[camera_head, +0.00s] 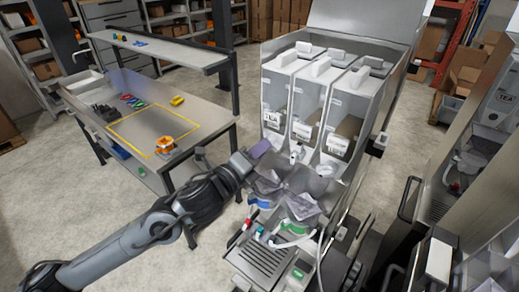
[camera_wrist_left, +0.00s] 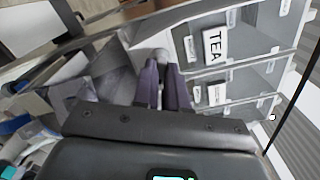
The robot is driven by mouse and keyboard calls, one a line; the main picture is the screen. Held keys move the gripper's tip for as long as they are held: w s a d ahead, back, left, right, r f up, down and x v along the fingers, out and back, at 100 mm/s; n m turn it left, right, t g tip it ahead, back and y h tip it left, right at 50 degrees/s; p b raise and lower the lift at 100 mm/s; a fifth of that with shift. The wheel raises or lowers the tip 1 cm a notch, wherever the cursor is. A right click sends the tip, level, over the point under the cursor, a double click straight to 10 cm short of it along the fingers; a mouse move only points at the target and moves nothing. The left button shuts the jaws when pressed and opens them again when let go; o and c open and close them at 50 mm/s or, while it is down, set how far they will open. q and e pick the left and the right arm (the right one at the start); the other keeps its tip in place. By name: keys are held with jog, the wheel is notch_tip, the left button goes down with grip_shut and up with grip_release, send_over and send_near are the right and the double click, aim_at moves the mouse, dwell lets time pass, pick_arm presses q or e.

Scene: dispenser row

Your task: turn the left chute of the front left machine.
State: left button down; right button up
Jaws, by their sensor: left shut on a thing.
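The front left machine (camera_head: 318,100) has three tall clear-fronted canisters side by side, the left one labelled TEA (camera_head: 272,118). My left gripper (camera_head: 262,150) is at the lower front of the left canister, with its purple fingers close together. In the left wrist view the fingers (camera_wrist_left: 164,82) are nearly shut on a small pale grey part, the left chute (camera_wrist_left: 160,54), below the TEA label (camera_wrist_left: 214,44). The fingers hide most of this chute. The middle chute (camera_head: 297,151) shows free to the right. My right gripper is not in view.
Clear funnels (camera_head: 300,205) and a drip tray (camera_head: 262,262) with coloured-handled parts lie below the canisters. A workbench (camera_head: 205,112) with an orange item (camera_head: 165,145) stands at left. Another machine (camera_head: 465,160) stands close on the right.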

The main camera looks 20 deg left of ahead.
pick_arm(q)
jog(key=shift+n+p, duration=7.95)
jog(key=shift+n, duration=3.65)
jog(key=c, duration=1.2)
grip_release()
jog(key=shift+o, duration=0.2)
